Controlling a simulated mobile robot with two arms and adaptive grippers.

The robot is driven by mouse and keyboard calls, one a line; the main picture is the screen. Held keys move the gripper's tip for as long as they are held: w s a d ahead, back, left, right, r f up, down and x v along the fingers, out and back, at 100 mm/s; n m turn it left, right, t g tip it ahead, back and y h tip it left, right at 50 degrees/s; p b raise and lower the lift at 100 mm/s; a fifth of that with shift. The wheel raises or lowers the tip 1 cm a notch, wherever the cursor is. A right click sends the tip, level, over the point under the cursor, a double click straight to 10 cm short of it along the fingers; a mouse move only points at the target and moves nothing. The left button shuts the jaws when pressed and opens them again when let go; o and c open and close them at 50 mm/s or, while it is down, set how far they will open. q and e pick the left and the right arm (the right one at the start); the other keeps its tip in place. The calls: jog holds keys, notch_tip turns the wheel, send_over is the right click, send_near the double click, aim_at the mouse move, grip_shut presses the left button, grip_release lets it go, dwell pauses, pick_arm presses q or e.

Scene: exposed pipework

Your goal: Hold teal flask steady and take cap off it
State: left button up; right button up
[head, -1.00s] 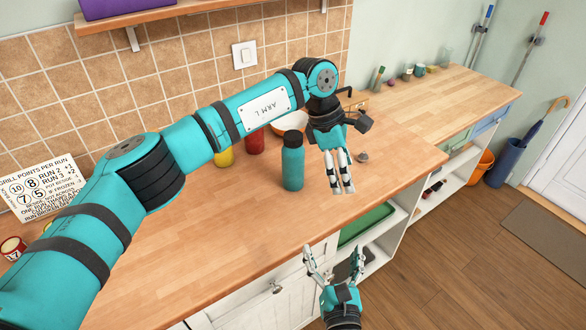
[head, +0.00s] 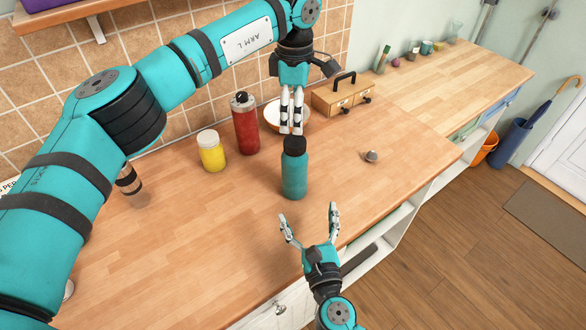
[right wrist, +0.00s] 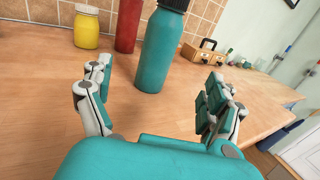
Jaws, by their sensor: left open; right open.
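The teal flask (head: 294,177) stands upright on the wooden counter, with its black cap (head: 295,145) on. My left gripper (head: 292,129) is open, pointing down just above or behind the cap; whether it touches the cap I cannot tell. My right gripper (head: 308,217) is open and empty, in front of the flask and apart from it. In the right wrist view the flask (right wrist: 162,50) stands ahead, between the two open fingers (right wrist: 155,95) and beyond them, its top cut off by the frame.
A red bottle (head: 245,124) and a yellow jar (head: 211,151) stand left of the flask. Behind are a white-and-orange bowl (head: 273,113) and a small wooden drawer box (head: 341,97). A small grey object (head: 371,156) lies to the right. The counter (head: 220,220) in front is largely clear.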

aim_at(297, 176)
pick_arm(q)
jog(key=shift+s, duration=0.2)
pick_arm(e)
jog(key=w+a, duration=0.1)
jog(key=w, duration=0.3)
jog(key=w+a, duration=0.1)
jog(key=w, duration=0.4)
jog(key=w+a, duration=0.1)
jog(key=w, duration=0.4)
jog(key=shift+w+r, duration=0.1)
jog(key=shift+w, duration=0.15)
pick_arm(q)
jog(key=shift+w, duration=0.1)
pick_arm(e)
jog(key=shift+w+a, duration=0.1)
jog(key=shift+w, duration=0.45)
jog(key=shift+s, duration=0.1)
